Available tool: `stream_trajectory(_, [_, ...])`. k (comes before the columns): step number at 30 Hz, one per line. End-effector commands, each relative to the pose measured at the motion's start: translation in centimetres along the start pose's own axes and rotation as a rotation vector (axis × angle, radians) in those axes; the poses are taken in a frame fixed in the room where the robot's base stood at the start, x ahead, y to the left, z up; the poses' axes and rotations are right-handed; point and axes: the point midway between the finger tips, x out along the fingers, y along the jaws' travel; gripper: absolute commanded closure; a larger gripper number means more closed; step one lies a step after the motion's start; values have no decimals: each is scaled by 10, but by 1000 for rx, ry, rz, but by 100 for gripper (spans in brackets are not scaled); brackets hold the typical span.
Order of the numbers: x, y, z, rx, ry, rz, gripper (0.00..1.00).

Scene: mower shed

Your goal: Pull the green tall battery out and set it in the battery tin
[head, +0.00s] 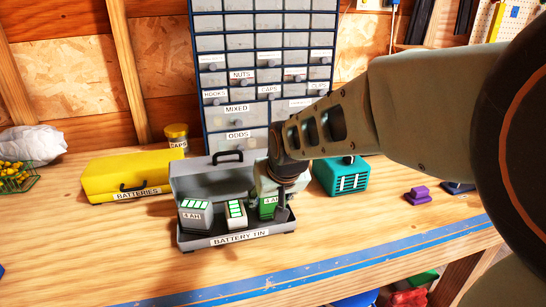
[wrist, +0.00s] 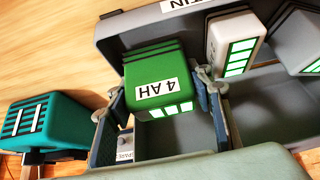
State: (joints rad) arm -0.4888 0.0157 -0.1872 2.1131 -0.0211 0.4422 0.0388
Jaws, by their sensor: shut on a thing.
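The green battery (head: 267,208), marked 4 AH, is in the right part of the open grey battery tin (head: 238,239). In the wrist view the green battery (wrist: 152,65) is between my two fingers, beside the tin's front wall (wrist: 130,30). My gripper (head: 272,200) is shut on it from above; the gripper also shows in the wrist view (wrist: 160,98). Whether the battery touches the tin floor is hidden. A grey 4 AH battery (head: 195,216) and a pale battery (head: 236,214) stand to its left in the tin.
A teal box with a slotted face (head: 341,175) stands just right of the tin. A yellow BATTERIES case (head: 130,178) is on the left, and a drawer cabinet (head: 265,70) rises behind. Purple object (head: 417,195) lies to the right. The bench front is clear.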

Motion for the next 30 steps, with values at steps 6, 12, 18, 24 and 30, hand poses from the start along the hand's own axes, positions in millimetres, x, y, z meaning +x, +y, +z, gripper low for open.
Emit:
stream_trajectory(6, [1,0,0,0,3,0,82])
stream_trajectory(12, [3,0,1,0,3,0,82])
stream_trajectory(18, [5,0,2,0,3,0,82])
stream_trajectory(24, [6,0,3,0,3,0,50])
stream_trajectory(30, [6,1,3,0,2,1,32])
